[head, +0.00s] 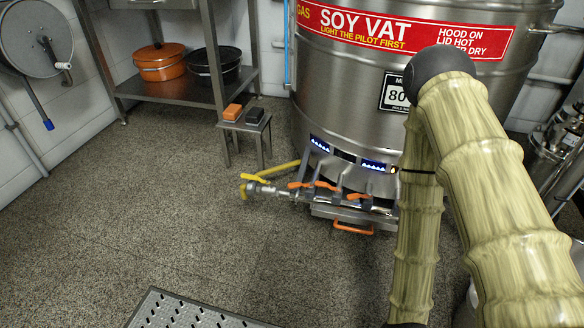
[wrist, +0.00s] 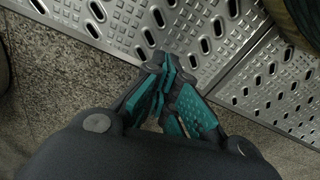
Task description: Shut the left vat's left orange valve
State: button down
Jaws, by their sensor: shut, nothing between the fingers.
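The steel vat (head: 340,90) with a red SOY VAT sign stands at the back centre of the head view. On the pipe low at its front sit several orange valve handles. The left orange valve (head: 300,185) lies roughly along the pipe, and another orange valve (head: 327,185) is just to its right. Blue flames (head: 320,144) show in the burner windows above. My gripper (wrist: 167,82) is shut and empty in the wrist view, over perforated metal plates, with no valve near it. It does not show in the head view, where my arm covers the vat's lower right.
A yellow valve handle (head: 258,178) and yellow pipe are left of the orange ones. An orange drawer handle (head: 353,229) is below. A small stool (head: 246,128) and a shelf with an orange pot (head: 160,62) stand left. A perforated plate (head: 180,310) lies in front; floor between is clear.

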jog(key=s+r+p, duration=0.3)
jog(key=r+p, duration=0.8)
jog(key=p, duration=0.2)
jog(key=shift+s+d+g+p, duration=0.2)
jog(key=shift+s+g+p, duration=0.15)
jog(key=shift+g, duration=0.05)
